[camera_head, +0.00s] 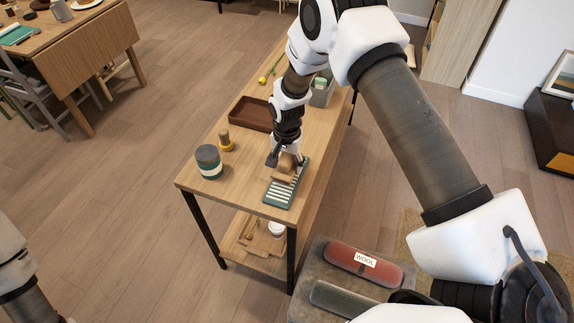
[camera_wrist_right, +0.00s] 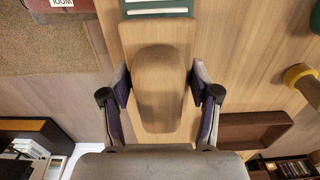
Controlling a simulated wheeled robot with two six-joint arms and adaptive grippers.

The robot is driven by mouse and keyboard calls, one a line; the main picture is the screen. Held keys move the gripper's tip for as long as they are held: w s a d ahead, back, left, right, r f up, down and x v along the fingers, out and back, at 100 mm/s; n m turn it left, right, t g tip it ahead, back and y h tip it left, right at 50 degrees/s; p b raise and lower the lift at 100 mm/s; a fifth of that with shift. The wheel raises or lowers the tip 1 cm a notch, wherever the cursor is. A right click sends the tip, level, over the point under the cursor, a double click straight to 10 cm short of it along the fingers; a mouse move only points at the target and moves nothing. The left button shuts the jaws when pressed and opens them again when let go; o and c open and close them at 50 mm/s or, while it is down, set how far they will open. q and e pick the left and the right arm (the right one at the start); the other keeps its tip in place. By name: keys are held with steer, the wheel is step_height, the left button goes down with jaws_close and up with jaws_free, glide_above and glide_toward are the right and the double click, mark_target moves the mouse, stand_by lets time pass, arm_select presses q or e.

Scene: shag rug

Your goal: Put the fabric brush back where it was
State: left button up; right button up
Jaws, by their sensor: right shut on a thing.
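The fabric brush, a rounded pale wooden block (camera_head: 284,173), is between the fingers of my right gripper (camera_head: 286,160). The wrist view shows the brush (camera_wrist_right: 158,90) lengthwise with a finger against each side; its underside is hidden. A teal slatted tray with white stripes (camera_head: 272,202) lies on the wooden bench at its near end. The brush is at the far part of this tray in the head view; I cannot tell whether it touches it. The tray (camera_wrist_right: 157,14) also shows at the top of the wrist view. My left gripper is out of view.
On the bench (camera_head: 235,185) stand a teal-and-white canister (camera_head: 208,162), a yellow-based wooden piece (camera_head: 225,141), a brown tray (camera_head: 249,115) and a grey bin (camera_head: 322,95). A grey padded block in front carries a red "WOOL" piece (camera_head: 340,256) and a green one (camera_head: 345,299).

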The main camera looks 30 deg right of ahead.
mark_target(287, 156)
step_height(287, 156, down, 2)
steer(key=shift+s+f+p, duration=0.1)
steer(key=shift+f+p, duration=0.1)
steer(key=shift+p, duration=0.15)
steer(key=shift+f, duration=0.2)
steer(key=o, duration=1.4)
steer(key=shift+o, duration=0.2)
steer(key=shift+r, duration=0.45)
step_height(287, 156, up, 11)
steer(key=b, duration=0.3)
steer(key=shift+a+f, duration=0.1)
steer(key=shift+r, duration=0.3)
